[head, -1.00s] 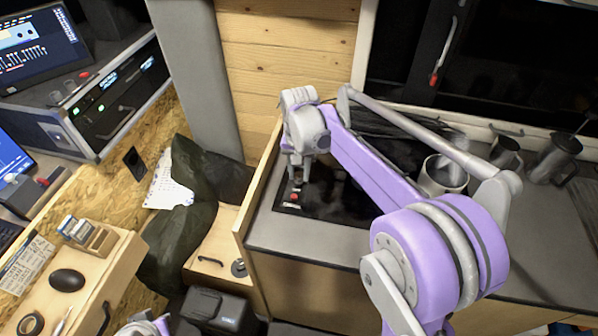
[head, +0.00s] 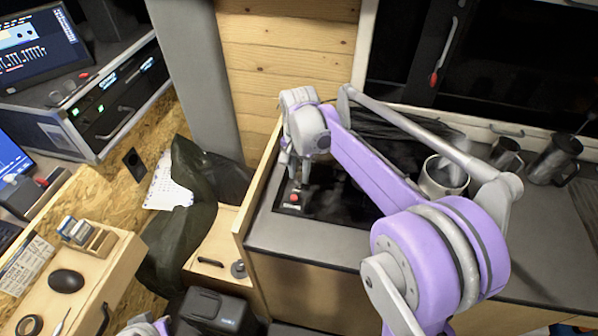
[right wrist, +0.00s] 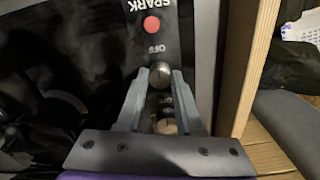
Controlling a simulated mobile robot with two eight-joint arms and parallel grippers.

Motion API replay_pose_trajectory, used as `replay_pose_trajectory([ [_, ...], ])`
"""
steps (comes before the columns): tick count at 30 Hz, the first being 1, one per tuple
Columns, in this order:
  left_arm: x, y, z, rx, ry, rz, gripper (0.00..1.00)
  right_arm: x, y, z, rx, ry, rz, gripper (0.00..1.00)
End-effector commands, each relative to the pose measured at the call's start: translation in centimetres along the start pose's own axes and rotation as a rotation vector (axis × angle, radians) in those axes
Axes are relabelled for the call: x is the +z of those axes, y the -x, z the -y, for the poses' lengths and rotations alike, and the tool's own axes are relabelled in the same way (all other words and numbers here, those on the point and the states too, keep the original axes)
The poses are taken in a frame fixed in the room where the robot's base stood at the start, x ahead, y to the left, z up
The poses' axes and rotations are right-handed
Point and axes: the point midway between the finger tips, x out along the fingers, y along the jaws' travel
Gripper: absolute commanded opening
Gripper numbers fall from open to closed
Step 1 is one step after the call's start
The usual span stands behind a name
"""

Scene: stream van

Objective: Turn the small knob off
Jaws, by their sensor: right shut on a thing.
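The small knob (right wrist: 160,74) is a round silver knob on the dark cooktop's (head: 335,205) control strip. It sits between my right gripper's fingertips in the right wrist view, just below the printed word OFF. My right gripper (right wrist: 160,80) is shut on it, one finger on each side. In the head view, the right gripper (head: 297,180) points down at the cooktop's left end, and its fingers hide the small knob. A second, paler knob (right wrist: 166,126) lies further back between the fingers, partly shadowed. My left gripper is not in view.
A red SPARK button (right wrist: 152,25) lies beyond the fingertips; it also shows in the head view (head: 294,197). A wooden edge panel (right wrist: 246,65) rises close beside the gripper. A metal pot (head: 440,180) stands to the right on the counter (head: 330,236).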

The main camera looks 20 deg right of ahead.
Motion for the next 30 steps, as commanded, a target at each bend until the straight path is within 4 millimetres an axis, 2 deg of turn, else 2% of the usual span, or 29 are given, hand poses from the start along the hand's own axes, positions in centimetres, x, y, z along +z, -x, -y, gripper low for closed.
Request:
replay_pose_trajectory([
  [2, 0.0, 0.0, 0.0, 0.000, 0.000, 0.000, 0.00, 0.0, 0.1, 0.0, 0.000, -0.001, -0.001, 0.00],
  [3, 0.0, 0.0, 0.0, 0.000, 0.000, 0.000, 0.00, 0.0, 0.1, 0.0, 0.000, -0.001, -0.001, 0.37],
  [8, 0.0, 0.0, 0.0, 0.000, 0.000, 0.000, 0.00, 0.0, 0.0, 0.0, 0.000, 0.000, 0.000, 0.65],
  [16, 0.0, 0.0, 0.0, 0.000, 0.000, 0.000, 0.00, 0.0, 0.1, 0.0, 0.000, 0.001, 0.000, 0.65],
  [20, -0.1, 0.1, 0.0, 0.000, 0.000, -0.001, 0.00, 0.0, 0.9, 0.0, 0.000, 0.001, 0.000, 0.65],
  [30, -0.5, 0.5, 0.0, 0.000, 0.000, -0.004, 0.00, 0.0, 7.4, 0.0, -0.001, 0.001, 0.000, 0.65],
])
